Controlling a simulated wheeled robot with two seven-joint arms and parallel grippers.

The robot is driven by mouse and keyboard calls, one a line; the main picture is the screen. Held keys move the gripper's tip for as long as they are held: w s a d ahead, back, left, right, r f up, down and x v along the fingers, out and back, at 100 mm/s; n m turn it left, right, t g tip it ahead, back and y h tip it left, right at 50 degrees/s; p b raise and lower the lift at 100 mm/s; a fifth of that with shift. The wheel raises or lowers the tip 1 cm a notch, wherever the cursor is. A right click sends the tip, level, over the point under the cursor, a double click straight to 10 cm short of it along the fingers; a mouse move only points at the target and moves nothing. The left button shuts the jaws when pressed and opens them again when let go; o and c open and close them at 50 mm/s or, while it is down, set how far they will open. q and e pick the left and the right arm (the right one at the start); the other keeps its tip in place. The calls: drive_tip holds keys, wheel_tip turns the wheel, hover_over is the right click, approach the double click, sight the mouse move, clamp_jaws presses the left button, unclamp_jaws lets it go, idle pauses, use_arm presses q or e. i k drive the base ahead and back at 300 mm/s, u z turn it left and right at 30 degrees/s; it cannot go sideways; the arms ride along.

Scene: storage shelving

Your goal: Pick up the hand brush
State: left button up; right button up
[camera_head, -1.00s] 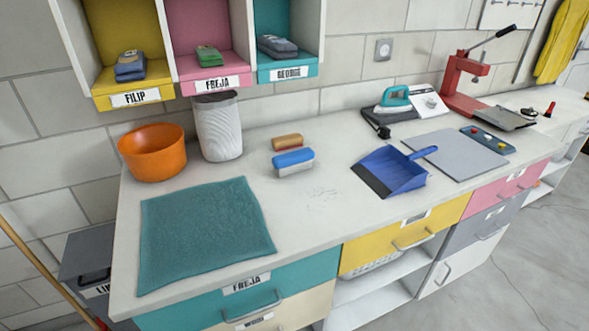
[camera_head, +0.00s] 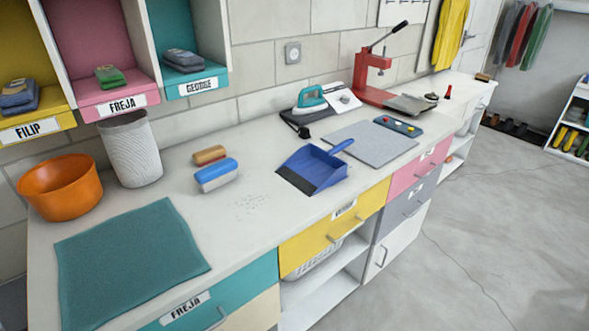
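A blue-topped brush (camera_head: 215,172) with a pale lower part lies on the white counter (camera_head: 262,150). A smaller brown-topped brush-like block (camera_head: 209,155) lies just behind it. I cannot tell for sure which of the two is the hand brush. A blue dustpan (camera_head: 312,170) lies to their right, its handle pointing to the back right. Small dark specks (camera_head: 250,205) are scattered on the counter between the blue-topped brush and the dustpan. Neither of my grippers is in view.
A teal cloth (camera_head: 130,260), an orange bowl (camera_head: 60,188) and a white bin (camera_head: 131,150) are at the left. A grey mat (camera_head: 370,143), an iron (camera_head: 311,99) and a red press (camera_head: 370,75) are at the right. Open floor lies in front.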

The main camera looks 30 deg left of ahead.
sight(212, 178)
drive_tip(key=z, duration=0.3)
drive_tip(key=i, duration=0.9)
drive_tip(key=u, duration=2.95)
